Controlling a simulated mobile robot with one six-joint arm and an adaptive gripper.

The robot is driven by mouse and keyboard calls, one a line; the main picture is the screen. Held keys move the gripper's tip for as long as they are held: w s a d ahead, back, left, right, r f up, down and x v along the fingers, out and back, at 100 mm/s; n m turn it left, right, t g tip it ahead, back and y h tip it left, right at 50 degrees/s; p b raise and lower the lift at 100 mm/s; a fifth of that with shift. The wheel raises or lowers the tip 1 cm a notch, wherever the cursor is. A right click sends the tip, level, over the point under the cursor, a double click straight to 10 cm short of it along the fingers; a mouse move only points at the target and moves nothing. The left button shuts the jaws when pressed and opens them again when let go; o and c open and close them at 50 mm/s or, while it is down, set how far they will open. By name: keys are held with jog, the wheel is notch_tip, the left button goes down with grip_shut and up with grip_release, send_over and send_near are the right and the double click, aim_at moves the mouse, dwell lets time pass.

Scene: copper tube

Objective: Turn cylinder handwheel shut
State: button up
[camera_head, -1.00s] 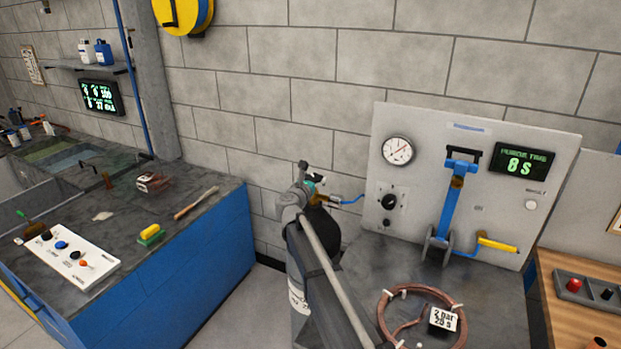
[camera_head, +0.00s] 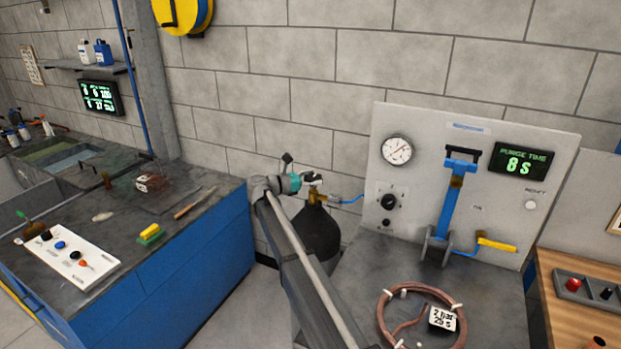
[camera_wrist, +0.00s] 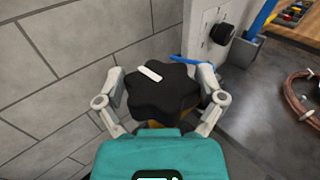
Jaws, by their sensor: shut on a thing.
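The black lobed cylinder handwheel (camera_wrist: 160,92) with a white mark on its top fills the middle of the wrist view. My gripper (camera_wrist: 163,84) has one finger on each side of it and is shut on it. The white mark points to the upper left. In the head view my gripper (camera_head: 312,178) is at the top of the dark gas cylinder (camera_head: 316,234), and the handwheel is mostly hidden there. Brass fittings (camera_head: 318,197) show just below the gripper.
A blue hose (camera_head: 351,199) runs from the cylinder valve to the grey panel (camera_head: 425,130) with a gauge (camera_head: 397,150) and a purge timer reading 8 s (camera_head: 523,161). A copper coil (camera_head: 384,318) lies on the bench at right. A block wall stands close behind.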

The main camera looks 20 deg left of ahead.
jog(key=shift+a+m+g+h, duration=0.15)
jog(key=shift+m+g+h, duration=0.25)
jog(key=shift+g, duration=0.1)
jog(key=shift+r, duration=0.1)
jog(key=o, duration=0.8)
jog(key=shift+o, duration=0.2)
jog(key=shift+s, duration=0.1)
jog(key=v, duration=1.2)
